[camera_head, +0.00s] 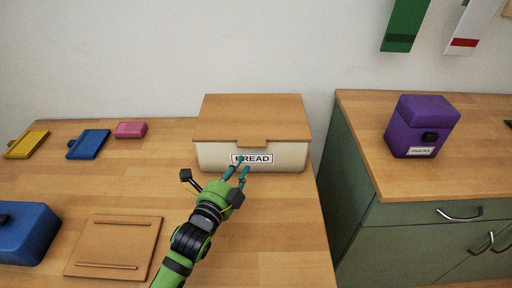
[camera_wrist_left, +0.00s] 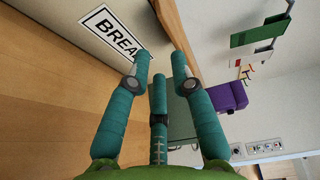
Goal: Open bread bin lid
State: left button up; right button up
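The bread bin (camera_head: 218,155) is a cream box labelled BREAD with a wooden lid (camera_head: 250,115). It stands at the back right of the left wooden counter, and its lid is down. A small wooden tab (camera_head: 252,143) hangs from the lid's front edge above the label. My left gripper (camera_head: 239,172) is in front of the bin, just below the label, with its fingers spread and nothing between them. In the left wrist view the open fingers (camera_wrist_left: 162,70) point past the BREAD label (camera_wrist_left: 115,35). I cannot tell whether a fingertip touches the bin. My right gripper is not in view.
A wooden board (camera_head: 115,245) and a blue box (camera_head: 25,232) lie at the left front. A purple box (camera_head: 420,125) stands on the right counter, beyond a gap.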

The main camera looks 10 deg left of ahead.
aim_at(254, 141)
pick_arm(q)
jog(key=w+d, duration=0.1)
jog(key=w, duration=0.5)
jog(key=shift+w+d+r+p, duration=0.2)
jog(key=shift+w+r+p, duration=0.1)
jog(key=shift+r, duration=0.15)
grip_shut()
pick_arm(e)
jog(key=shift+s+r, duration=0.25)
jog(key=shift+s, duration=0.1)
